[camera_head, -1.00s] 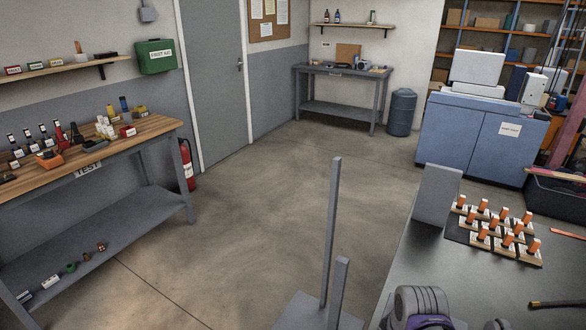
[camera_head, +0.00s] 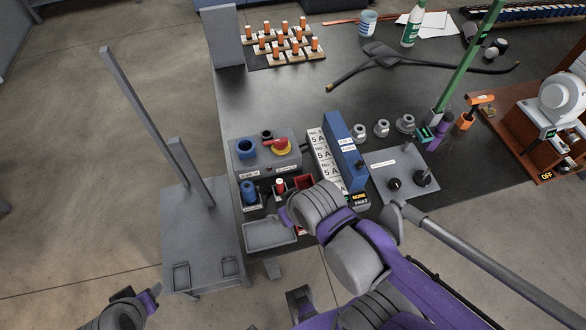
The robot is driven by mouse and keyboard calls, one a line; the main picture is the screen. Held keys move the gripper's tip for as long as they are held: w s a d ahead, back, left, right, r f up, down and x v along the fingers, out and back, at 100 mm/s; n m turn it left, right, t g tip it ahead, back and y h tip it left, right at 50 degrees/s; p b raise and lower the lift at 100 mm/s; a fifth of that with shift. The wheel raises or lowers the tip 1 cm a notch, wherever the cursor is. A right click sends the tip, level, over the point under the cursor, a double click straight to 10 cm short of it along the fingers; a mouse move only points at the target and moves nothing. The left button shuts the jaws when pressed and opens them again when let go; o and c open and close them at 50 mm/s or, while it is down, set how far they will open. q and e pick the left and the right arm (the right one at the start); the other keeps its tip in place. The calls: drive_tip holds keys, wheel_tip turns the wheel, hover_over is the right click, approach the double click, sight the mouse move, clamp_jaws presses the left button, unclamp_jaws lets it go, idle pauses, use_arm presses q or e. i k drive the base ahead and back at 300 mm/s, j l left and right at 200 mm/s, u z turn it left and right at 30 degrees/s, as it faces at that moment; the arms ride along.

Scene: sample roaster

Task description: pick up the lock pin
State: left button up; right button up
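I cannot make out with certainty which small part is the lock pin. Small parts stand at the table's near edge: a blue cylinder (camera_head: 249,191), a small red-and-white piece (camera_head: 280,186) and a red open bin (camera_head: 303,182). My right arm reaches over this edge. Its purple-tipped end (camera_head: 286,216) is beside these parts and above a grey tray (camera_head: 268,236), and the arm hides part of the area. My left gripper (camera_head: 152,296) is low at the bottom left, away from the table. The finger opening of either gripper does not show clearly.
A grey stand with tall posts (camera_head: 200,235) is at left.

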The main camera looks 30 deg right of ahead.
sight(280, 182)
drive_tip(key=z, duration=1.05)
